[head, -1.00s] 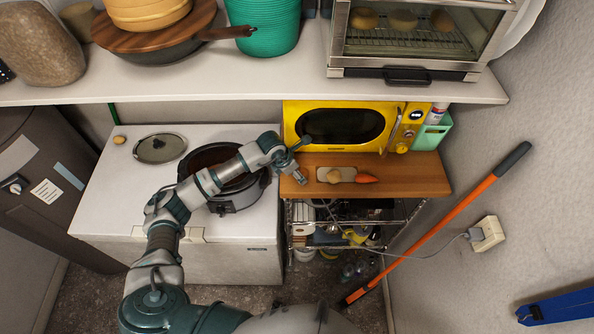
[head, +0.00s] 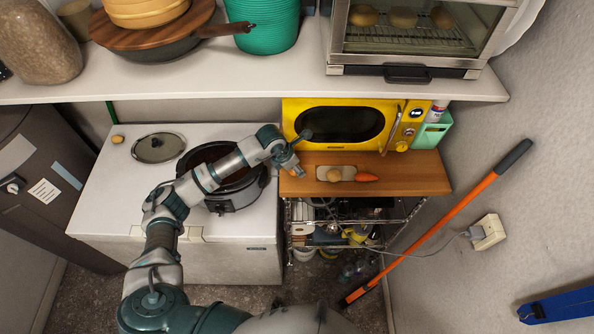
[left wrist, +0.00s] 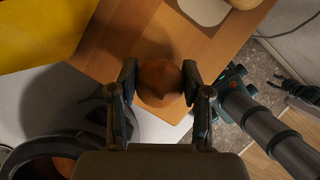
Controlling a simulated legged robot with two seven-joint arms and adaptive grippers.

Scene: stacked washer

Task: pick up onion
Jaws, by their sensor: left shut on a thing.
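The onion (left wrist: 160,82) is round and brown-orange. In the left wrist view it sits between the two fingertips of my left gripper (left wrist: 159,84), which is shut on it from both sides. In the head view my left gripper (head: 292,172) is over the left end of the wooden board (head: 415,177), in front of the yellow microwave. The onion is mostly hidden by the gripper there, and I cannot tell how far it is above the board.
The yellow microwave (head: 395,125) stands behind. A slow cooker (head: 236,193) sits left, under my arm, with a glass lid (head: 159,147) beyond. A shelf (head: 230,90) runs above.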

